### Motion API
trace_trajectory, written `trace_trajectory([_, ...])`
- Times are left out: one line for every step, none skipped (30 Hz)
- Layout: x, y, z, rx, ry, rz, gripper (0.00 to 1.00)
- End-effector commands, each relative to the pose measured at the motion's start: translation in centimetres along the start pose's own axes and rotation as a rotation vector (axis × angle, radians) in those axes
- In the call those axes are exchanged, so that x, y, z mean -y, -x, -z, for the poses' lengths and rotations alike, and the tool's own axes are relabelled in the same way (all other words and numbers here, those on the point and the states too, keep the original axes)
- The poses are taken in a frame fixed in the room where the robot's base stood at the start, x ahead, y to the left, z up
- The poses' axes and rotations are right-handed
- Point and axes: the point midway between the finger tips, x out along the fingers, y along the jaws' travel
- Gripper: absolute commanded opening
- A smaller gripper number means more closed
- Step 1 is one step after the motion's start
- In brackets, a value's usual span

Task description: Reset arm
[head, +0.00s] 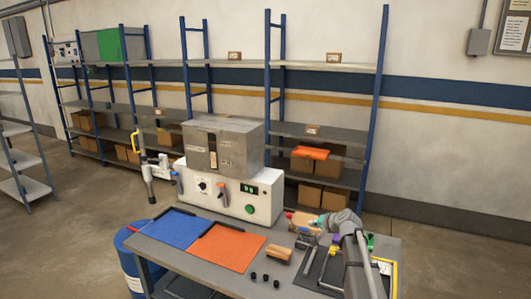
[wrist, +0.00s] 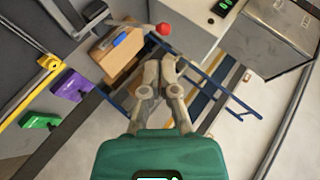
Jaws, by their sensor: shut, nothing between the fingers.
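My gripper (head: 302,221) is above the right part of the workbench (head: 185,262), in front of the right end of the white machine. In the wrist view my gripper (wrist: 161,66) points away from the camera, its two fingers close together at the tips and nothing held. The teal gripper body fills the bottom of that view. My arm comes in from the lower right of the head view and hides part of the bench's right side.
The white machine (head: 230,203) carries a grey metal box (head: 200,150). A blue mat (head: 182,229) and an orange mat (head: 228,247) lie on the bench. A wooden block (head: 278,254) and several small black pieces lie nearby. A blue barrel (head: 130,265) stands left. Shelves line the wall.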

Motion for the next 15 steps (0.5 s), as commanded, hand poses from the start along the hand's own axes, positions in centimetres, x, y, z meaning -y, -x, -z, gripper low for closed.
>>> trace_trajectory([-0.4,0.9,-3.0,0.047,0.046,-0.040,0.00])
trace_trajectory([-0.8,1.2,-4.5,0.077,0.076,-0.069,0.00])
trace_trajectory([-1.3,1.8,-6.5,0.120,0.117,-0.109,0.00])
trace_trajectory([-1.7,2.2,-8.0,0.153,0.147,-0.141,0.00])
trace_trajectory([-2.2,2.8,-9.5,0.185,0.177,-0.174,0.00])
trace_trajectory([-2.9,3.5,-11.4,0.230,0.218,-0.219,0.00])
trace_trajectory([-3.4,4.2,-12.8,0.262,0.247,-0.252,0.00])
trace_trajectory([-4.0,4.8,-14.2,0.294,0.274,-0.287,0.00])
trace_trajectory([-4.7,5.8,-15.9,0.336,0.309,-0.335,0.00])
trace_trajectory([-5.3,6.6,-17.1,0.368,0.335,-0.370,0.00])
trace_trajectory([-5.8,7.4,-18.3,0.399,0.361,-0.405,0.00])
trace_trajectory([-6.6,8.6,-19.8,0.437,0.392,-0.453,0.00])
trace_trajectory([-7.2,9.4,-20.8,0.465,0.413,-0.488,0.00])
trace_trajectory([-7.7,10.2,-21.7,0.491,0.433,-0.521,0.00])
trace_trajectory([-8.3,11.3,-22.8,0.524,0.456,-0.564,0.00])
